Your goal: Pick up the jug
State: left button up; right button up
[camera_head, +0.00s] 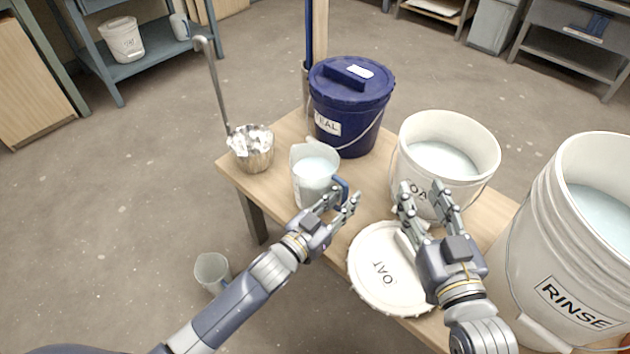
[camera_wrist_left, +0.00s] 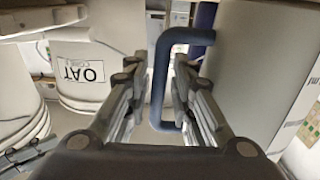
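The jug (camera_head: 313,180) is a pale, translucent vessel with a dark blue handle. It stands upright on the wooden table and holds pale liquid. In the left wrist view the handle (camera_wrist_left: 161,85) runs between my left gripper's two fingers, with the jug's grey wall (camera_wrist_left: 255,75) to the right. My left gripper (camera_head: 341,205) is open around the handle, with gaps visible beside it. My right gripper (camera_head: 424,203) is open, over the edge of the white OAT lid (camera_head: 375,268) and in front of the OAT bucket.
The white OAT bucket (camera_head: 482,158) stands open right of the jug. A lidded blue bucket (camera_head: 365,108) stands behind it. A metal pot (camera_head: 252,155) with a ladle is at the left table corner. A large RINSE bucket (camera_head: 530,235) stands at right. A grey container (camera_head: 212,270) is on the floor.

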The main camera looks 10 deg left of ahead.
pick_arm(q)
grip_shut()
jog(key=shift+s, duration=0.1)
jog(key=shift+r, duration=0.15)
jog(key=shift+d, duration=0.1)
dwell(0.3)
